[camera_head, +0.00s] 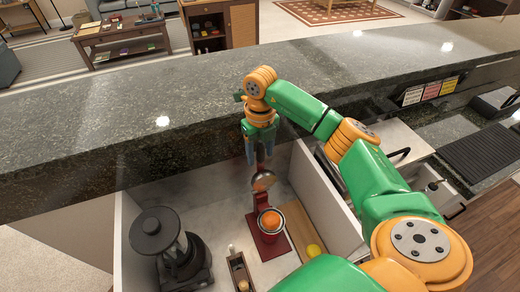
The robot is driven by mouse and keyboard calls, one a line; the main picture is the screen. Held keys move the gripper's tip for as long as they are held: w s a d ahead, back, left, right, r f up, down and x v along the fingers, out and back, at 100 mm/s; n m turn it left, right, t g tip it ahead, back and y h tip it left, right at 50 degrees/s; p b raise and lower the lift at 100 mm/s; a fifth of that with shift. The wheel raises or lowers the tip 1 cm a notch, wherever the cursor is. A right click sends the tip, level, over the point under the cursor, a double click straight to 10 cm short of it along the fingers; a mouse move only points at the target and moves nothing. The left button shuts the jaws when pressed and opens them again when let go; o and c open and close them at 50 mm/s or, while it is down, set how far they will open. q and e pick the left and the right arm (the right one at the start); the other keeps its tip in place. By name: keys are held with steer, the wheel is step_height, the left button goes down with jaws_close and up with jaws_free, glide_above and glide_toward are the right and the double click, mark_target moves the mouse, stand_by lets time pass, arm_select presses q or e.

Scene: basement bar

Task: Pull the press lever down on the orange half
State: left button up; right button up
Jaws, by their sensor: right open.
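A dark red citrus press (256,208) stands on a light surface inside a white-walled recess below the dark counter. An orange half (270,221) sits in its lower cup, cut side hidden from clear view. The round metal press head (263,181) is raised above the orange, apart from it. The press lever (260,154) seems to be the dark red bar rising above the head, its top hidden by my gripper. My right gripper (259,156) points down with open fingers around or close beside the lever; contact cannot be told. My left gripper is not in view.
A dark stone counter (120,120) crosses behind the press. A black blender-like appliance (158,235) stands left, and a small wooden caddy (238,268) in front. A wooden board (297,228) with a yellow lemon (313,250) lies right. White side walls (330,205) bound the space.

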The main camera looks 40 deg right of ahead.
steer(key=shift+s+r, duration=0.1)
steer(key=shift+s, duration=0.1)
steer(key=c, duration=0.6)
jaws_close()
stand_by(0.5)
